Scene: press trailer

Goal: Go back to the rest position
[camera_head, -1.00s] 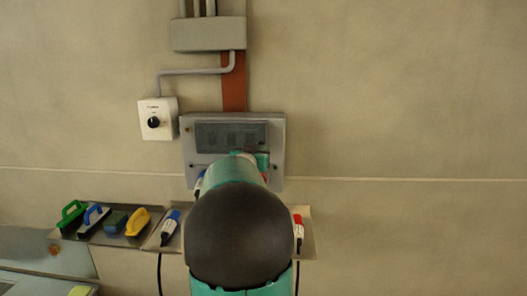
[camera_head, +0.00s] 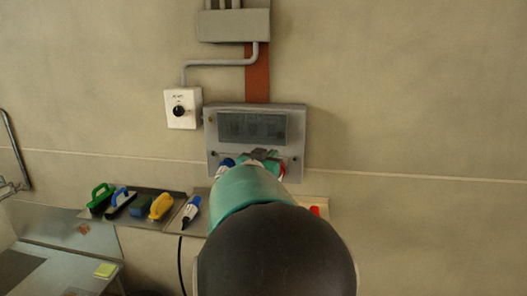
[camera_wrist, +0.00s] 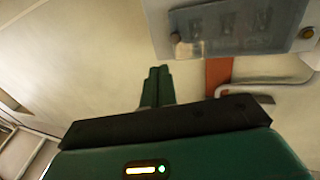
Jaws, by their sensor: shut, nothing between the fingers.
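My gripper (camera_wrist: 157,72) shows in the wrist view as two green fingers side by side, shut and empty. Pale wall lies behind them. In the head view my arm reaches up from the lower right and mostly hides the gripper, whose dark and green parts show just above the arm, in front of the lower edge of a grey wall panel (camera_head: 297,122). The panel also shows at the top of the wrist view (camera_wrist: 235,25), apart from the fingertips. I cannot tell the exact gap to the wall.
A white box with a black knob (camera_head: 181,109) is left of the panel. A grey conduit box (camera_head: 234,26) is above. A shelf (camera_head: 150,190) below holds several brushes and a blue-capped marker (camera_head: 191,211). A red marker (camera_head: 315,210) is right of my arm.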

